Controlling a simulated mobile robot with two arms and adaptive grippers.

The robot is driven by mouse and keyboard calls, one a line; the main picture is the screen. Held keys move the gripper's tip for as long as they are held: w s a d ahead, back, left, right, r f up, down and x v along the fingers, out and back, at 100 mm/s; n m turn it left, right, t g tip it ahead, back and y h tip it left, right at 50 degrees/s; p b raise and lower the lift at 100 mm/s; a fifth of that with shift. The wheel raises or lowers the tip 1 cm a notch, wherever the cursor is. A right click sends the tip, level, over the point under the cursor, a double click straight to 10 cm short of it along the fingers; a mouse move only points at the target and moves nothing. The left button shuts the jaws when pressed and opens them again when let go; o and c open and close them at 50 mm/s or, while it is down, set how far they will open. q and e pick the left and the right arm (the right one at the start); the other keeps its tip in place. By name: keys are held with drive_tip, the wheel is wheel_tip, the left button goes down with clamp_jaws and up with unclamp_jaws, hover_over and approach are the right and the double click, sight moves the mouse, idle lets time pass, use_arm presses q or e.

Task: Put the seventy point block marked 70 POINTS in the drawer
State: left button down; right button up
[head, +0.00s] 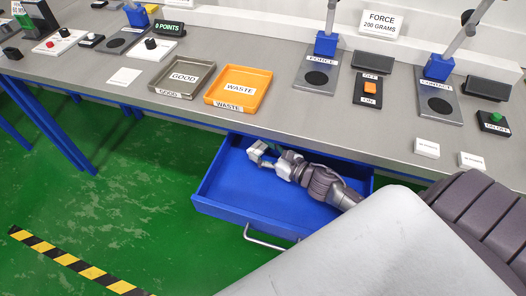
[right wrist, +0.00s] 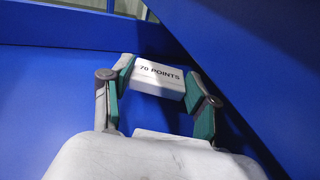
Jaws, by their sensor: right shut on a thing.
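The white block marked 70 POINTS (right wrist: 158,78) is between the fingertips of my right gripper (right wrist: 157,90) in the right wrist view. The gripper is shut on it, with green-padded fingers at its two sides. In the head view my right gripper (head: 258,153) is inside the open blue drawer (head: 235,199), near its back left, under the table edge. The block is hard to make out there. Blue drawer walls surround the gripper in the wrist view. I cannot tell whether the block touches the drawer floor. My left gripper is not in view.
The grey table (head: 150,92) overhangs the drawer's back. On it are a grey GOOD tray (head: 182,92), an orange WASTE tray (head: 238,102), FORCE and CONTACT stations, and two white blocks (head: 427,148) at the right. The drawer handle (head: 265,241) faces front.

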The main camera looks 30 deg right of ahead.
drive_tip(key=o, duration=1)
drive_tip(key=shift+s+a+f, duration=0.1)
drive_tip(key=shift+s+f, duration=0.15)
drive_tip(key=shift+f, duration=0.35)
drive_tip(key=shift+c, duration=0.2)
drive_tip(key=shift+s, duration=0.1)
drive_tip(key=shift+r+p, duration=0.3)
drive_tip(key=shift+p, duration=0.1)
drive_tip(key=shift+r+p, duration=0.5)
drive_tip(key=shift+p, duration=0.1)
drive_tip(key=v, duration=0.5)
drive_tip(key=shift+s, duration=0.25)
drive_tip(key=shift+s+d+r, duration=0.2)
drive_tip(key=shift+s+d, duration=0.3)
drive_tip(key=shift+s, duration=0.05)
